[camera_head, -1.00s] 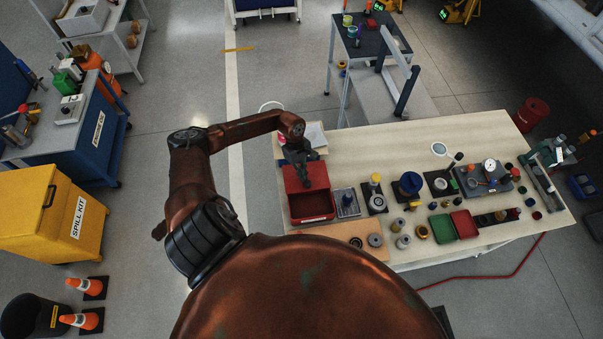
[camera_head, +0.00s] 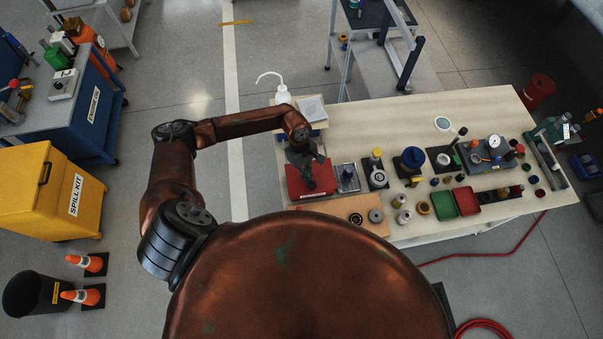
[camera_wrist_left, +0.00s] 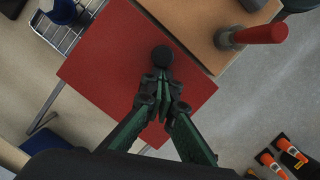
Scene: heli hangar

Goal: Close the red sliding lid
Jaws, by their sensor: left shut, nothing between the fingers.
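The red sliding lid (camera_head: 294,183) lies flat over the top of the red box at the left end of the workbench, and no open interior shows. In the left wrist view the lid (camera_wrist_left: 105,72) is a flat red panel with a round black knob (camera_wrist_left: 162,55). My left gripper (camera_head: 309,185) is above the lid, shut and empty. In the left wrist view its fingertips (camera_wrist_left: 161,80) are together right beside the knob; I cannot tell if they touch it. The gripper hides part of the lid in the head view. My right gripper is not in view.
A wire tray (camera_head: 346,178) stands close to the right of the box, and a wooden block (camera_head: 340,209) with round holes is in front. A white bottle (camera_head: 282,94) stands behind. Several fittings crowd the bench's front; the bench's back middle (camera_head: 390,118) is clear.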

